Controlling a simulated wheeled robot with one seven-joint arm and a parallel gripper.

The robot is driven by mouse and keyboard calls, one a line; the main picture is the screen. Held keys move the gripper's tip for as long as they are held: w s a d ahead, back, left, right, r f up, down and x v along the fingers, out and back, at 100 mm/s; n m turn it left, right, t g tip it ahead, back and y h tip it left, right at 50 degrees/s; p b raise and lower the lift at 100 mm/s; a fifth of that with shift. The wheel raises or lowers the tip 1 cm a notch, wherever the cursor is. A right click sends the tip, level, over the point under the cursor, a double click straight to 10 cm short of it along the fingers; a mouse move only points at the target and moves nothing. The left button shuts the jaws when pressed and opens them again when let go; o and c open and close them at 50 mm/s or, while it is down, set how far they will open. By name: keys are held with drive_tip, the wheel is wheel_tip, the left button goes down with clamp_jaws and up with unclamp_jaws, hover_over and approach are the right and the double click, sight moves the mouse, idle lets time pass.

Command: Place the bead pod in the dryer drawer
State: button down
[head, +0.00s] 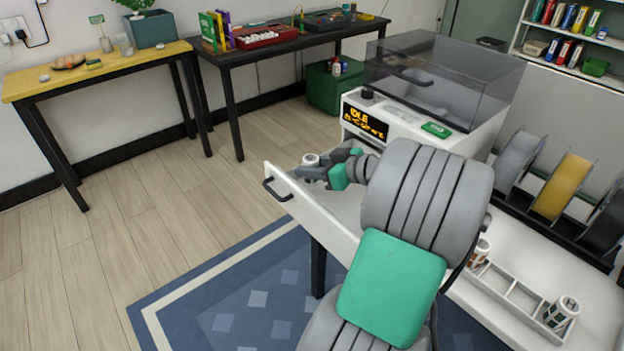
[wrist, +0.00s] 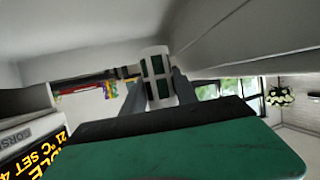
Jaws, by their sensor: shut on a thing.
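The bead pod (head: 310,159) is a small white cylinder with dark green windows; in the wrist view (wrist: 154,68) it sits between my two fingers. My gripper (head: 324,171) is shut on it, also in the wrist view (wrist: 160,88). The dryer (head: 455,138) is a white machine with a clear grey lid and a lit orange display. Its white drawer (head: 312,212) is pulled out, with a dark handle at its front. In the head view my gripper and the pod are over the drawer's front part. My arm hides much of the drawer; whether the pod touches its floor I cannot tell.
Two more pods, one (head: 481,252) and another (head: 561,312), stand at a white rack (head: 510,295) on the right. Filament spools (head: 561,188) stand behind it. A green card (head: 436,130) lies on the dryer. Open floor lies left of the drawer.

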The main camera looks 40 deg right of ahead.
drive_tip(key=shift+w+d+f, duration=0.15)
drive_tip(key=shift+w+f, duration=0.1)
drive_tip(key=shift+f, duration=0.05)
drive_tip(key=shift+w+d+f, duration=0.1)
drive_tip(key=shift+f, duration=0.8)
drive_tip(key=shift+w+d+f, duration=0.1)
drive_tip(key=shift+f, duration=0.8)
drive_tip(key=shift+b, duration=0.35)
drive_tip(key=shift+f, duration=0.25)
drive_tip(key=c, duration=0.9)
unclamp_jaws()
drive_tip(key=shift+r, duration=0.1)
drive_tip(key=shift+c, duration=0.2)
